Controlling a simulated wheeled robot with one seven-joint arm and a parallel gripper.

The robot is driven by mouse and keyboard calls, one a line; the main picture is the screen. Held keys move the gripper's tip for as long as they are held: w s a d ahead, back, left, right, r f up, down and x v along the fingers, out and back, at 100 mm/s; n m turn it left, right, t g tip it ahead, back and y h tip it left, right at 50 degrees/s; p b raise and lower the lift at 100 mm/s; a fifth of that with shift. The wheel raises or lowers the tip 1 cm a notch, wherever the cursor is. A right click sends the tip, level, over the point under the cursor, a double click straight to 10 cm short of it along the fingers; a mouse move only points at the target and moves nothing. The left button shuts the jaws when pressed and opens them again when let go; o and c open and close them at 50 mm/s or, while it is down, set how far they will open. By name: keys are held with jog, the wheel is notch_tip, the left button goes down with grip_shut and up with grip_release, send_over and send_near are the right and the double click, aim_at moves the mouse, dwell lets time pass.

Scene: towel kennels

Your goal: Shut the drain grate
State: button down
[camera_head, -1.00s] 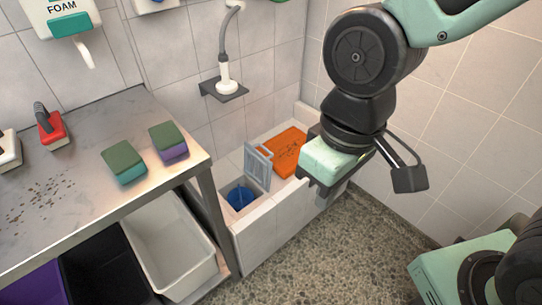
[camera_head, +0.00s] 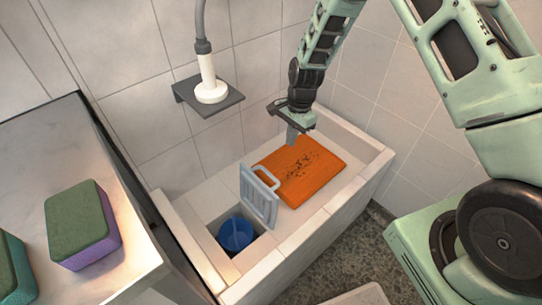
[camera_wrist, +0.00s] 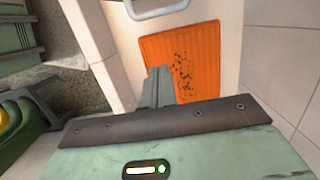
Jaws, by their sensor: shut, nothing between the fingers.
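The drain grate (camera_head: 259,199) is a light blue-grey slatted lid with a loop handle. It stands open, about upright, beside the square drain opening in the tiled basin. A round blue thing (camera_head: 236,234) sits down in that opening. In the wrist view the loop handle (camera_wrist: 158,9) shows at the top edge. My gripper (camera_head: 292,137) is shut and empty, above the far left part of the orange mat, behind and to the right of the grate and apart from it. Its closed fingers (camera_wrist: 158,86) show over the mat in the wrist view.
The orange mat (camera_head: 322,172) with dark specks lies on the basin floor right of the grate. The basin's raised rim (camera_head: 372,170) surrounds it. A shower head stands on a wall shelf (camera_head: 232,106). A metal table with a green-purple sponge (camera_head: 83,230) is at left.

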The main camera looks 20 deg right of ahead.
jog(key=s+a+f, duration=0.1)
jog(key=a+f, duration=0.4)
jog(key=f, duration=0.5)
jog(key=shift+s+f+b, duration=0.3)
jog(key=shift+s+b, duration=0.05)
